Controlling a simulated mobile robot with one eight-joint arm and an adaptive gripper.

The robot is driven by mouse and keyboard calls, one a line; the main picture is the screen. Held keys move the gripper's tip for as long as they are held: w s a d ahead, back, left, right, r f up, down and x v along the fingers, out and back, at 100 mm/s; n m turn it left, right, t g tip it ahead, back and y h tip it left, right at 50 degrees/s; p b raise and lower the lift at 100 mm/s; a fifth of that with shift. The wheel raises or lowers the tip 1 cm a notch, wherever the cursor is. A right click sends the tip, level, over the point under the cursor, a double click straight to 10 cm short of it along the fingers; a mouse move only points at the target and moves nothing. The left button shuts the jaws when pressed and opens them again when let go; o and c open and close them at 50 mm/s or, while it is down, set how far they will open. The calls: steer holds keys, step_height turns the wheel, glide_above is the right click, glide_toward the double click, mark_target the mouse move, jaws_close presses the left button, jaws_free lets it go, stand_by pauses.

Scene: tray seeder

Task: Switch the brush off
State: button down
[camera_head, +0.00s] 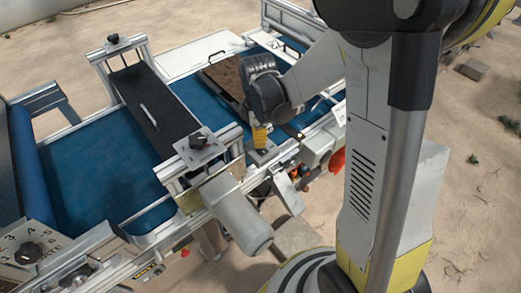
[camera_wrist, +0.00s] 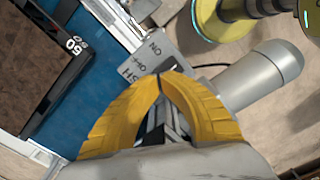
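The fingertips hide part of the plate, and the switch lever's position cannot be made out. In the head view, my gripper (camera_head: 260,137) points down just above the small grey plate (camera_head: 262,155) on the machine's near side rail. Whether it touches the plate cannot be told. The brush itself is not clearly identifiable.
A grey motor cylinder (camera_wrist: 262,75) is right of my fingers. In the head view, a dark cover (camera_head: 155,105) bridges the blue belt (camera_head: 95,170), with knobs (camera_head: 197,139) at its ends.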

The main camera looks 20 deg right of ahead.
steer(key=shift+f+b, duration=0.5)
steer(key=shift+f, duration=0.1)
steer(key=shift+r, duration=0.15)
steer(key=shift+r+p, duration=2.45)
steer(key=shift+r, duration=0.95)
